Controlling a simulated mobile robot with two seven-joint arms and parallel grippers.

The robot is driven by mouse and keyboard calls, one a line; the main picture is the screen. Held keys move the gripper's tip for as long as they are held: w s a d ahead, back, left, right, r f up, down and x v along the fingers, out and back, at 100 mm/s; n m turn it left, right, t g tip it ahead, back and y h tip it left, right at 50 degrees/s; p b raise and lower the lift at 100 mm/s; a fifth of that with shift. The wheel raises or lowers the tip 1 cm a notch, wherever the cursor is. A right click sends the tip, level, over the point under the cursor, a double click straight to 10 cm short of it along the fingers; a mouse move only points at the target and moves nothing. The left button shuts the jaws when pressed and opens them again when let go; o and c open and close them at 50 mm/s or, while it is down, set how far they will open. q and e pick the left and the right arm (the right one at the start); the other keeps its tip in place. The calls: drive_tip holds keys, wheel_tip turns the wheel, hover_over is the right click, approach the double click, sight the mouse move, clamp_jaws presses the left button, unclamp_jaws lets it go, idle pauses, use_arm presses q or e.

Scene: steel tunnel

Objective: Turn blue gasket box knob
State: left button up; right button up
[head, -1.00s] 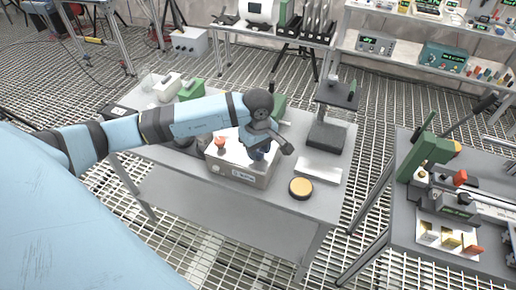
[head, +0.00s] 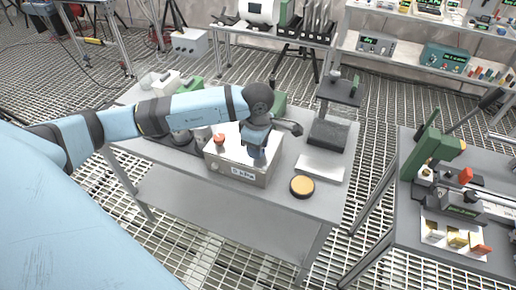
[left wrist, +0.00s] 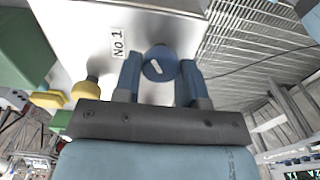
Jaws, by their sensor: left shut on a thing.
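The blue knob (left wrist: 160,64) with a white pointer mark shows in the left wrist view on top of the metal box. My left gripper (left wrist: 160,78) has its two blue fingers on either side of the knob and is shut on it. In the head view the left gripper (head: 256,158) points down over the right part of the grey box (head: 217,163), and its hand hides the knob there. The box has a red-orange button (head: 219,139) on its top and a "No 1" label (left wrist: 118,43). The right gripper is not in view.
The box stands on a grey table (head: 240,207). A round yellow-topped black disc (head: 302,186), a white plate (head: 320,167) and a black stand (head: 328,133) are to its right. A yellow knob (left wrist: 86,89) is beside the left finger. Another table (head: 395,215) stands at right.

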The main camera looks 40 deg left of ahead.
use_arm(q)
drive_tip(key=n+b, duration=0.1)
drive_tip(key=n, duration=0.3)
drive_tip(key=shift+n, duration=0.4)
drive_tip(key=n+b, duration=0.1)
drive_tip(key=n, duration=0.1)
drive_tip(key=shift+n, duration=0.3)
drive_tip(key=n, duration=0.3)
drive_tip(key=shift+s+n, duration=0.1)
drive_tip(key=shift+n, duration=0.3)
drive_tip(key=n, duration=0.5)
drive_tip(key=shift+d+b, duration=0.1)
drive_tip(key=shift+b, duration=0.25)
drive_tip(key=n, duration=0.5)
drive_tip(key=shift+n, duration=0.4)
drive_tip(key=o, duration=0.9)
